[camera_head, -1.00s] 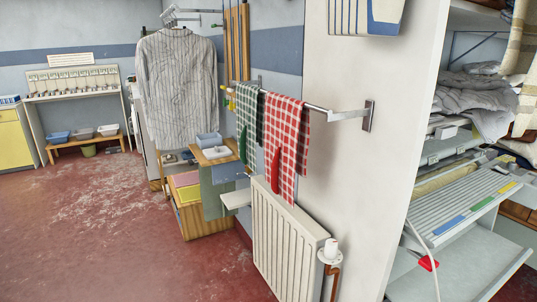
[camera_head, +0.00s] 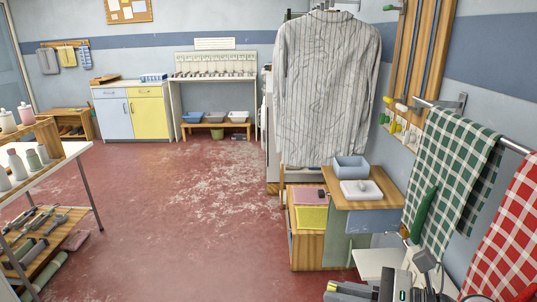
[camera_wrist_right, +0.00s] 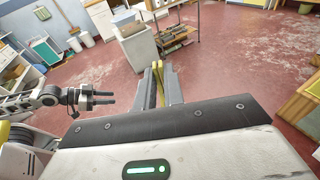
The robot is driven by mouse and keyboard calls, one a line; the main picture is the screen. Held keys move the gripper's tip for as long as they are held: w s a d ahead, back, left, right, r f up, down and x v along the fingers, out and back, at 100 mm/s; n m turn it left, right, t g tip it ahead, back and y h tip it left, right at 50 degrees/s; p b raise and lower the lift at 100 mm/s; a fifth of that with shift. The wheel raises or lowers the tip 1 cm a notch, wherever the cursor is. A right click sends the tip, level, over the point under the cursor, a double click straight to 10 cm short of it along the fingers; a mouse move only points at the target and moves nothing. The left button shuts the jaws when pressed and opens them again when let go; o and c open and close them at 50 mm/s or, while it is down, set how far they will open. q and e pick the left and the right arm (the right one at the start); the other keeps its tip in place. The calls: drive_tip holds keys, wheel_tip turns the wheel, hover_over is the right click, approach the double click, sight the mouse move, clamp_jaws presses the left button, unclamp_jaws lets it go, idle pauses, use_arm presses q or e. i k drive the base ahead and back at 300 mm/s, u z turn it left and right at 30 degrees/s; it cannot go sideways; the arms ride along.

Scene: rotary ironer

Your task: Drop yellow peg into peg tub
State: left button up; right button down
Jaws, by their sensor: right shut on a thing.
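In the wrist view my right gripper (camera_wrist_right: 160,92) is shut on the yellow peg (camera_wrist_right: 158,72), a thin yellow piece between the two fingers. In the head view my right gripper (camera_head: 350,291) is at the bottom edge, with a bit of yellow at its tip. A blue-grey open tub (camera_head: 351,168) stands on a small wooden cabinet, beyond and above the gripper in the picture; its inside is mostly hidden. I cannot tell for certain that it is the peg tub. My left gripper (camera_wrist_right: 107,98) shows in the wrist view with a gap between its fingers, empty.
A white dish (camera_head: 362,190) sits in front of the tub on the cabinet top (camera_head: 385,198). Green and red checked towels (camera_head: 455,165) hang on a rail at right. A striped shirt (camera_head: 325,90) hangs behind the cabinet. The red floor (camera_head: 190,215) at left is clear.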

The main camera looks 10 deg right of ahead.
sight(360, 177)
drive_tip(key=z, duration=0.05)
drive_tip(key=i, duration=2.3)
drive_tip(key=z, duration=1.05)
drive_tip(key=i, duration=0.8)
drive_tip(key=z, duration=0.5)
